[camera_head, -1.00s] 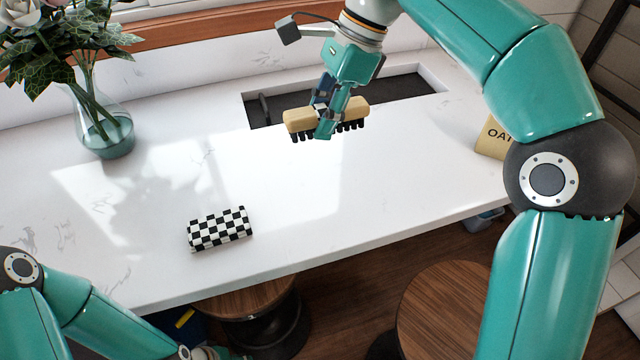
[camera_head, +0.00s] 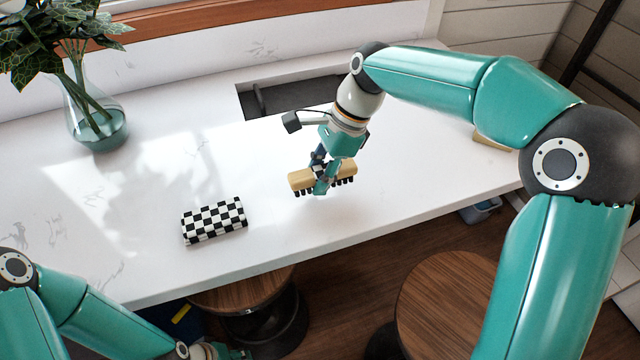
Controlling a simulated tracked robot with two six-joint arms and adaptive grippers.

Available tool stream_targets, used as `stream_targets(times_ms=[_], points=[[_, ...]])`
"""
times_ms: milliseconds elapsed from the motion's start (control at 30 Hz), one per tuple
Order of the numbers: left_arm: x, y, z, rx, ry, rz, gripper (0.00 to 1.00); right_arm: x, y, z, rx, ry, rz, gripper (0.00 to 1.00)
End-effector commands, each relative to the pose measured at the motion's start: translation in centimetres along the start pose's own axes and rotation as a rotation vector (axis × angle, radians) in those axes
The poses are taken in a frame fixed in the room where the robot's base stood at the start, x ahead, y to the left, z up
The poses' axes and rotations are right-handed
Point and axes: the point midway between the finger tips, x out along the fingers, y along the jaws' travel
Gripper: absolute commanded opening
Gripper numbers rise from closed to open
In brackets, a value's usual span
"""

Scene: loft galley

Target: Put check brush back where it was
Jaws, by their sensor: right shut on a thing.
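The brush (camera_head: 301,180) has a pale wooden back, dark bristles pointing down and what looks like a small black-and-white patch at its middle. My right gripper (camera_head: 320,181) is shut on the brush at its middle and holds it above the white counter, right of a checkered block-like thing (camera_head: 214,220). The fingers hide part of the brush's middle. The checkered thing lies on the counter, apart from both grippers. My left gripper (camera_head: 222,351) shows only in part at the bottom edge, below the counter's front edge; its jaws cannot be made out.
A dark recessed trough (camera_head: 290,98) is set in the back of the white counter (camera_head: 110,230). A glass vase (camera_head: 97,130) with leaves stands at the back left. A tan box (camera_head: 492,137) is mostly behind my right arm. Wooden stools (camera_head: 445,300) stand below the front edge.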

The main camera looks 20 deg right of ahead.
Motion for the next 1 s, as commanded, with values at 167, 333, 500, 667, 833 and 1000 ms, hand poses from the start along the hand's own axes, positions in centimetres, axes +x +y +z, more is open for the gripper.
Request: stream_targets(times_ms=[167,333,500,667,833,1000], points=[[-0.2,0.1,0.0,0.0,0.0,0.0,0.4,2.4,0.1,-1.0,0.001,0.0,0.005,0.03],[-0.2,0.1,0.0,0.0,0.0,0.0,0.4,3.0,0.1,-1.2,0.0,0.0,0.002,0.03],[-0.1,0.1,0.0,0.0,0.0,0.0,0.4,3.0,0.0,-1.2,0.0,0.0,0.002,0.03],[-0.1,0.0,0.0,0.0,0.0,0.0,0.4,3.1,0.0,-1.3,-0.001,0.0,0.002,0.49],[-0.1,0.0,0.0,0.0,0.0,0.0,0.4,3.1,0.0,-1.2,-0.001,0.0,0.002,0.61],[-0.1,0.0,0.0,0.0,0.0,0.0,0.4,3.1,0.0,-1.2,-0.001,0.0,0.002,0.61]])
